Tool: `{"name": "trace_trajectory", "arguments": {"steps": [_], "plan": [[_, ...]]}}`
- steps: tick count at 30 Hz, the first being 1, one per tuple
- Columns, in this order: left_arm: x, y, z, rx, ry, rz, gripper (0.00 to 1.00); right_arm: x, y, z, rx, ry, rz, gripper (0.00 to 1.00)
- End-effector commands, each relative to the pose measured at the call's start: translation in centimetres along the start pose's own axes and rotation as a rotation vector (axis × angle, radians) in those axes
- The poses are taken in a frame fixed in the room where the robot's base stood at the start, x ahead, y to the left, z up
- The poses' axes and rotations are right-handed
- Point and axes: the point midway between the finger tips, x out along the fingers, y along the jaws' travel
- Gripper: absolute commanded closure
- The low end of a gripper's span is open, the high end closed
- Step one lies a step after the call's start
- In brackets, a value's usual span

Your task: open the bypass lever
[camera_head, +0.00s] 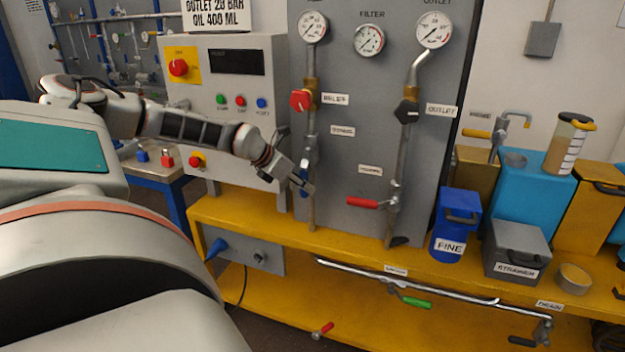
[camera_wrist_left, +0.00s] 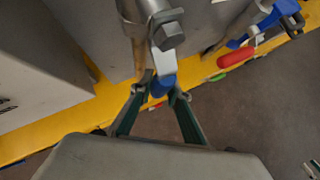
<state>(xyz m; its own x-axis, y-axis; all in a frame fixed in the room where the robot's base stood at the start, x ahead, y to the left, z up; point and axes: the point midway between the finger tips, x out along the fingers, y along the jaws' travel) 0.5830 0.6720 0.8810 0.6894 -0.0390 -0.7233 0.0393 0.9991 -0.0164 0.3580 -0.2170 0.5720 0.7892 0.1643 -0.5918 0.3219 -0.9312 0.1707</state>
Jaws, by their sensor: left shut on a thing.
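A blue lever (camera_head: 304,177) hangs steeply downward from a valve on the left vertical pipe of the grey panel. My left gripper (camera_head: 306,188) is shut on it; in the left wrist view (camera_wrist_left: 160,95) its two fingers sit on either side of the lever's blue grip (camera_wrist_left: 163,84). A red lever (camera_head: 363,202) points left from a valve on the right pipe. A green lever (camera_head: 416,302) sits on the horizontal pipe below the bench. The small labels beside these levers are too blurred to tell which is the bypass. My right gripper is not in view.
A yellow bench (camera_head: 270,222) runs below the panel. A grey control box (camera_head: 235,105) stands close left of my left gripper. A blue canister (camera_head: 456,225) and a grey strainer box (camera_head: 517,248) stand at the right. A red knob (camera_head: 300,100) is above the blue lever.

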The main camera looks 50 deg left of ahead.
Motion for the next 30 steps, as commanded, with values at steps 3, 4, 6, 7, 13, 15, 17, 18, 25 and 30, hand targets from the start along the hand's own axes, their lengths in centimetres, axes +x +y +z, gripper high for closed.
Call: {"name": "trace_trajectory", "arguments": {"steps": [3,4,6,7,13,15,17,18,25,30], "plan": [[0.10,0.24,-0.28,0.013,0.016,0.015,1.00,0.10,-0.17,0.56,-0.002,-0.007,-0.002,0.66],[0.04,0.27,-0.25,0.015,0.017,0.017,1.00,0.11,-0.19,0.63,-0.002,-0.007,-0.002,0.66],[-0.05,0.30,-0.21,0.019,0.020,0.021,1.00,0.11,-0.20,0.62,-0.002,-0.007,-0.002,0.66],[-0.08,0.31,-0.20,0.020,0.020,0.022,1.00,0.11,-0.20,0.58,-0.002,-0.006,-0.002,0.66],[-0.19,0.36,-0.12,0.022,0.021,0.024,1.00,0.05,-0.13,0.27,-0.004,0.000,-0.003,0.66],[-0.20,0.37,-0.12,0.022,0.021,0.024,1.00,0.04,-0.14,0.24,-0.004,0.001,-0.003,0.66],[-0.20,0.38,-0.12,0.022,0.020,0.024,1.00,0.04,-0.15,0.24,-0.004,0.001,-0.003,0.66],[-0.20,0.39,-0.12,0.022,0.020,0.024,1.00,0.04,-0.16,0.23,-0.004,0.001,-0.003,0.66],[-0.17,0.34,-0.12,0.021,0.020,0.023,0.66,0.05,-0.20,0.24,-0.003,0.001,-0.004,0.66],[-0.17,0.30,-0.12,0.020,0.020,0.022,0.66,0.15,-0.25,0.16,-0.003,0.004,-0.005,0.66]]}}
